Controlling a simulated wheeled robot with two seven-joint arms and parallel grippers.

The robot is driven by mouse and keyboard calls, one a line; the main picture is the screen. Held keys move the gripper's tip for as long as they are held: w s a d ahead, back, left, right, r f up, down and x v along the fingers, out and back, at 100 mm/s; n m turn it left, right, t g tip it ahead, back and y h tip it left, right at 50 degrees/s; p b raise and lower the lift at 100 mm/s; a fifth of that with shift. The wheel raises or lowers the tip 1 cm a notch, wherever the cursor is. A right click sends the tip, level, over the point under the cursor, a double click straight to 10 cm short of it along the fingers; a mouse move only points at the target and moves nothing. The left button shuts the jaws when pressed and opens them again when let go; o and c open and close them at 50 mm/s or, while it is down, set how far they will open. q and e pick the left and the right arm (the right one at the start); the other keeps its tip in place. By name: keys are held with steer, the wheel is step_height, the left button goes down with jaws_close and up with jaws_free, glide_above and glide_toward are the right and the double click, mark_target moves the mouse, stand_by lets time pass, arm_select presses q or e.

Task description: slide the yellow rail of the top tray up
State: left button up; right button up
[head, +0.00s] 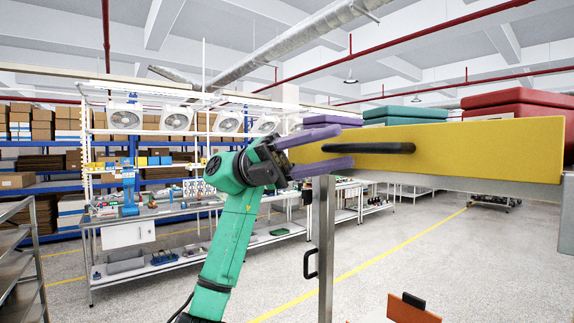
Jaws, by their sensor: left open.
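The yellow rail (490,150) is a long flat panel across the right half of the head view, on the front of the top tray. A black bar handle (385,148) is fixed on its face. My left gripper (347,146) has purple fingers and is open at the rail's left part. One finger shows above the handle's left end and one below it. The handle lies between them in the picture; I cannot tell whether they touch it. My right gripper is not in view.
Purple, teal and red boxes (515,98) show above the rail. A metal post (326,245) with a black pull handle (310,263) stands below it. An orange piece (408,310) is at the bottom. Workbenches and shelves (40,165) stand behind. The floor (410,255) at right is mostly clear.

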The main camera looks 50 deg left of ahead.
arm_select(q)
steer(key=v, duration=1.1)
steer(key=shift+d, duration=0.1)
stand_by(0.5)
